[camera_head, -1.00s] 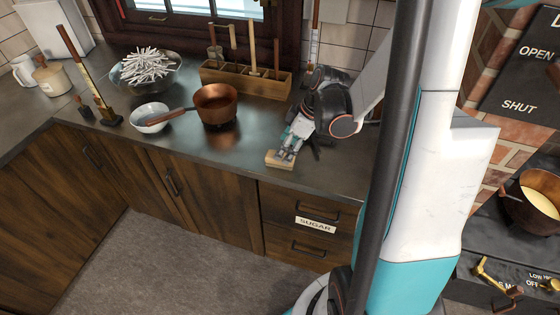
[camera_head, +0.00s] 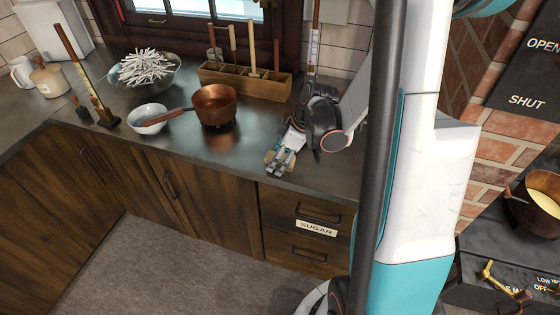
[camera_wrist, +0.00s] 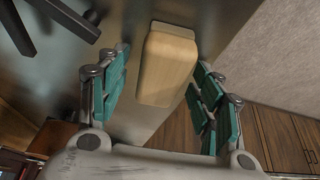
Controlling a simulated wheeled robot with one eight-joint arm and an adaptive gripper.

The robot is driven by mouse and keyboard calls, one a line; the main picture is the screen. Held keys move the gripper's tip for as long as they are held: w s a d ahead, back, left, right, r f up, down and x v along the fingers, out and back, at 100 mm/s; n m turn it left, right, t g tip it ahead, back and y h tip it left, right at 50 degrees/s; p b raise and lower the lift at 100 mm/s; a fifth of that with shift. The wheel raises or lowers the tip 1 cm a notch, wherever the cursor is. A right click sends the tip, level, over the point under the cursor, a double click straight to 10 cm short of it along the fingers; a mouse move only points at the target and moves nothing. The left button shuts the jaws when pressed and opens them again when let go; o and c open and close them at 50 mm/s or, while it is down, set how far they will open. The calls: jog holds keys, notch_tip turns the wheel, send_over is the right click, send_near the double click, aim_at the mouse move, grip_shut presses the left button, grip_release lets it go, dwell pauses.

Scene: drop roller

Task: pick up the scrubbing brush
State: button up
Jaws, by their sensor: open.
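The scrubbing brush (camera_wrist: 168,62) shows in the wrist view as a pale wooden block with rounded edges on the dark counter. My gripper (camera_wrist: 160,92) is open, with one teal-padded finger on each side of the block's near part. Gaps show between the fingers and the block, and the far end extends beyond them. In the head view my gripper (camera_head: 280,161) is low over the front edge of the counter and largely hides the brush. Bristles are not visible.
A copper pan (camera_head: 214,107), white bowl (camera_head: 148,117) and wooden utensil box (camera_head: 245,81) stand left and behind on the counter (camera_head: 225,152). Dark bar-like parts (camera_wrist: 55,35) lie at the wrist view's upper left. The counter's front edge is close.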

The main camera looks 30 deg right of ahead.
jog(key=shift+f, duration=0.15)
dwell(0.3)
jog(key=shift+s, duration=0.1)
jog(key=c, duration=1.2)
jog(key=shift+w+r+p, duration=0.2)
jog(key=shift+r+p, duration=0.2)
jog(key=shift+r, duration=0.15)
notch_tip(320, 180, up, 20)
jog(key=p, duration=0.6)
jog(key=shift+s+f+p, duration=0.1)
jog(key=shift+f+p, duration=0.15)
jog(key=shift+p, duration=0.15)
